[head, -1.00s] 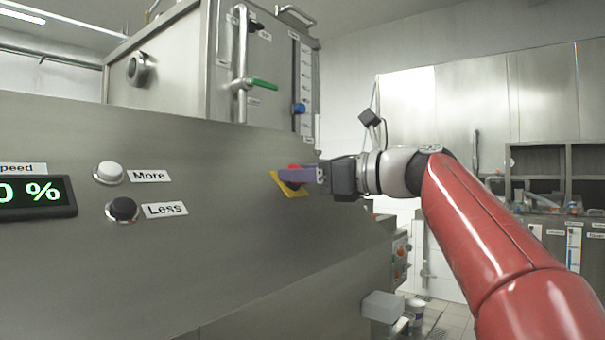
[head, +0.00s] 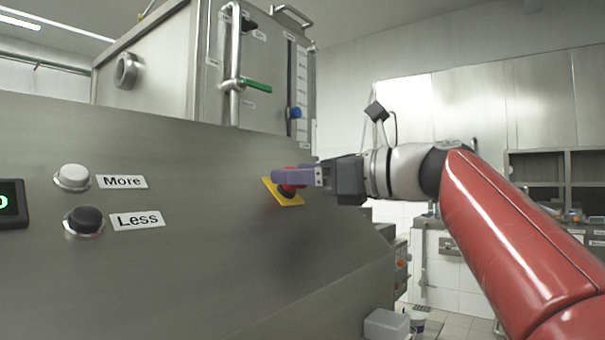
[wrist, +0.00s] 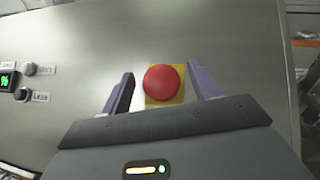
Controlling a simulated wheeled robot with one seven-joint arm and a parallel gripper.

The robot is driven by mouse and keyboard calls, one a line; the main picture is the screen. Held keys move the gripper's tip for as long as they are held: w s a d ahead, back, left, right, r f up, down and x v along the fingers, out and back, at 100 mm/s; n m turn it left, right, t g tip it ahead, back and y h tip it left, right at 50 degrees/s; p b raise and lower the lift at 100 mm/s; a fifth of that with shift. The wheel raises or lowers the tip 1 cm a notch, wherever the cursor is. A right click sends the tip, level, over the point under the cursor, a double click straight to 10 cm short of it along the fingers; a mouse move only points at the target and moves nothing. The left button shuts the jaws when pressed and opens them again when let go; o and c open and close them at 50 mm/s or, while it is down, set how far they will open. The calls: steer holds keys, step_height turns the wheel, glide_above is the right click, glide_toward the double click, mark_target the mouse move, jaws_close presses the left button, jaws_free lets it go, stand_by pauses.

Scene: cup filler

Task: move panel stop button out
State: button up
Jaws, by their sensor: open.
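The red stop button (wrist: 162,84) sits on a yellow square plate (wrist: 179,71) on the steel panel. In the head view the button (head: 289,188) is partly hidden behind my purple fingers, and the yellow plate (head: 280,194) shows around it. My gripper (wrist: 160,88) is open, with one finger on each side of the button. In the wrist view a gap shows between each finger and the button. In the head view my gripper (head: 291,178) reaches the panel from the right, its fingertips at the button; I cannot tell whether they touch the panel.
The white More button (head: 73,177) and black Less button (head: 84,221) stick out of the panel at the left. A steel tank with a green-handled valve (head: 256,86) stands above. A grey box (head: 386,325) juts out at lower right.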

steer(key=shift+d, duration=0.1)
steer(key=v, duration=0.7)
steer(key=shift+s+d, duration=0.2)
steer(key=shift+d, duration=0.05)
steer(key=shift+f, duration=0.1)
